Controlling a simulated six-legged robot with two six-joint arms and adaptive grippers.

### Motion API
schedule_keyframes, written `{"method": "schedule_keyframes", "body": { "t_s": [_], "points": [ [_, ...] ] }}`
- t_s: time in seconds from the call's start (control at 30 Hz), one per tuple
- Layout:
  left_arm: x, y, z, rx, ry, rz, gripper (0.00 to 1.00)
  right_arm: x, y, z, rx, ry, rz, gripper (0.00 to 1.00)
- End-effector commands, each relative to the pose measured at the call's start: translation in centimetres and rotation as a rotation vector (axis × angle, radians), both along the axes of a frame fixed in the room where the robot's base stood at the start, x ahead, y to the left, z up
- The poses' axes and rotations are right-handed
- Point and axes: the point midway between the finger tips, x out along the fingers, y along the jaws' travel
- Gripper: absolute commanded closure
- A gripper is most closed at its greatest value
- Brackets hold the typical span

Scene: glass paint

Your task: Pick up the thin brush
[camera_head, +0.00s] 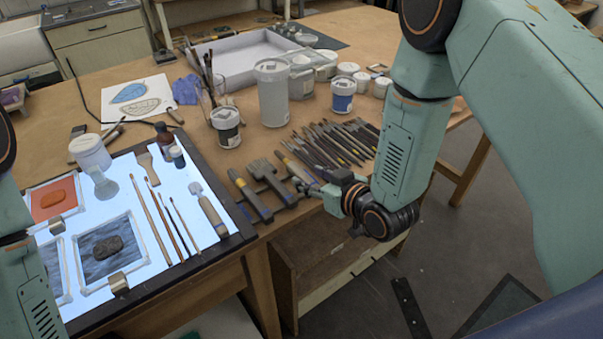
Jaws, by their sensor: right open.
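Three slim brushes lie side by side on the lit panel (95,209). The thinnest one (185,224) is on the right of the three, with two longer wooden brushes (152,221) to its left. My right gripper (310,188) is open and empty, over the front edge of the wooden table, beside the dark-handled tools and well to the right of the thin brush. Its fingertips are small and partly lost against those tools. My left arm shows at the left edge, but its gripper is out of view.
A wide-handled tool (209,212) lies right of the thin brush on the panel. Flat brushes (268,180) and many slim tools (335,143) lie on the table. A white-labelled pot (227,127) and a tall container (272,93) stand behind.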

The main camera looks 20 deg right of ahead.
Motion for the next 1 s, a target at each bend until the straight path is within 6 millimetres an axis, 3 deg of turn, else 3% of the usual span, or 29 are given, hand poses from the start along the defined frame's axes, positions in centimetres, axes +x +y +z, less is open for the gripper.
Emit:
{"method": "schedule_keyframes", "body": {
  "t_s": [0.2,0.47,1.0],
  "points": [
    [0.0,0.0,0.3,0.000,0.000,0.000,0.60,2.1,0.7,-0.8,-0.001,0.002,0.002,0.53],
    [0.0,0.0,0.3,0.000,0.000,0.000,0.60,2.4,0.6,-0.9,0.000,0.001,0.002,0.53],
    [0.0,0.0,0.3,0.000,0.000,0.000,0.60,2.4,0.6,-0.9,0.000,0.001,0.002,0.97]
  ]
}}
